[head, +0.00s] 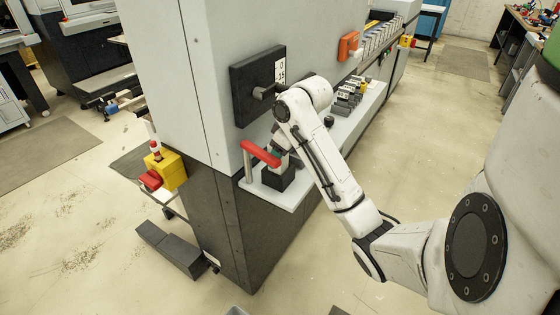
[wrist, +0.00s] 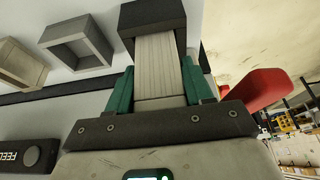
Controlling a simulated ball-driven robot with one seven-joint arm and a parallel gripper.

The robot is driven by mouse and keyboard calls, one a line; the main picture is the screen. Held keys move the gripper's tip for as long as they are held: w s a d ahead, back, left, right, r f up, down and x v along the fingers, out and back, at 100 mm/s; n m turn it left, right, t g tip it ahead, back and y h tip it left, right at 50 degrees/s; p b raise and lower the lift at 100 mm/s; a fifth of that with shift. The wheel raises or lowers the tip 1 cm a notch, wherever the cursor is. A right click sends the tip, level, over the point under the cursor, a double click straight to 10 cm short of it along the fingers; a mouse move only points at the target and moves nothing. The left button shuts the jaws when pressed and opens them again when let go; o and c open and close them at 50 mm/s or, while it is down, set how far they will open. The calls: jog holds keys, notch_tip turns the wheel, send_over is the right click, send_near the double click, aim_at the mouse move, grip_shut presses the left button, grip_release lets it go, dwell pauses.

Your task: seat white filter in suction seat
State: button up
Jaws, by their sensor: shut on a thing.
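The white pleated filter (wrist: 158,68) is between the two green fingers of my gripper (wrist: 158,82) in the wrist view. The fingers are shut on its sides. Its far end meets a dark square block (wrist: 152,20), which looks like the suction seat. I cannot tell how deep the filter sits in it. In the head view the dark block (head: 278,179) stands on the pale shelf, and my gripper (head: 281,157) is right above it. The filter is hidden there by my gripper and arm.
A red handle (head: 260,153) stands close beside the block, and its red bar shows at right in the wrist view (wrist: 255,91). A grey open frame (wrist: 76,52) and a tan one (wrist: 22,68) lie to the left. The machine wall (head: 180,70) rises behind the shelf.

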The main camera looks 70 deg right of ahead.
jog(key=shift+f, duration=0.65)
jog(key=shift+f, duration=0.1)
jog(key=o, duration=0.8)
jog(key=p+v, duration=0.6)
jog(key=v, duration=0.6)
jog(key=shift+s, duration=0.1)
